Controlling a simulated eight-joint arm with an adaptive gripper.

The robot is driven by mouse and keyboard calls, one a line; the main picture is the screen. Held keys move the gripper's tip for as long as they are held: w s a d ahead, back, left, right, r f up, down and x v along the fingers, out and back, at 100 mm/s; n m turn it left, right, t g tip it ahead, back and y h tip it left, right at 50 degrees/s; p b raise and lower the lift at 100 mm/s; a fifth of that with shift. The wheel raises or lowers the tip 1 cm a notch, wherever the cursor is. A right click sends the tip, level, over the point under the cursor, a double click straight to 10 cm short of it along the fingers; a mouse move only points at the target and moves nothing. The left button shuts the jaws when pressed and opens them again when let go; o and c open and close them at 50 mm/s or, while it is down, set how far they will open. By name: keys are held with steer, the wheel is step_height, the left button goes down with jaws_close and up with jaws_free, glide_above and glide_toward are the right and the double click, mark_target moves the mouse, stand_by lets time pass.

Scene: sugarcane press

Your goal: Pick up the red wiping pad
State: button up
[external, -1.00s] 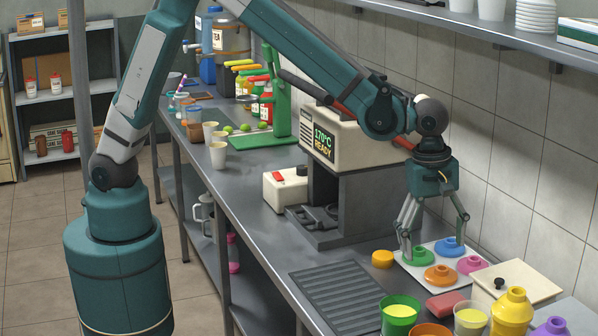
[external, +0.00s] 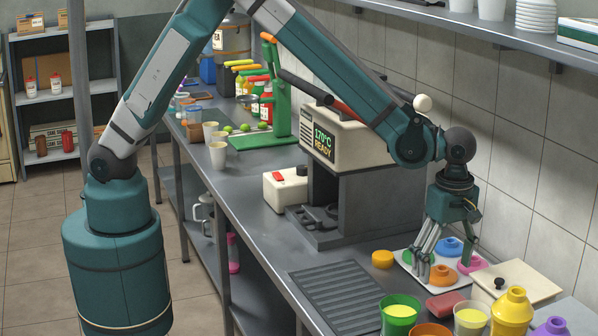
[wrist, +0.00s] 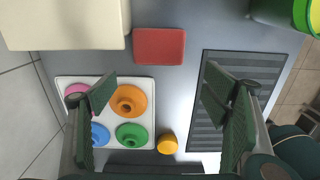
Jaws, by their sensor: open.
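The red wiping pad (external: 445,302) lies flat on the steel counter, between the white tray of coloured lids and the green-rimmed cup. It also shows in the wrist view (wrist: 159,46) at the top middle, as a dull red rounded block beside the cream box. My gripper (external: 443,272) is open and empty above the lid tray in the external view. In the wrist view its two fingers (wrist: 160,95) are spread wide, and the pad lies ahead of the gap between them, untouched.
The white tray (external: 405,262) holds several knobbed lids. A cream box (external: 517,281) stands right of the pad, a yellow-filled cup (external: 399,310) left of it. A yellow-orange lid (external: 382,259) and a ribbed drain mat (external: 340,287) lie nearby on the counter (wrist: 185,20).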

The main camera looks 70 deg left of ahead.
mark_target(447, 304)
steer(key=shift+f, duration=1.25)
steer(key=shift+f, duration=0.1)
steer(key=shift+w+f+b, duration=0.15)
steer(key=shift+f+b, duration=0.35)
steer(key=shift+f, duration=2.05)
steer(key=shift+c, duration=0.2)
steer(key=c, duration=0.8)
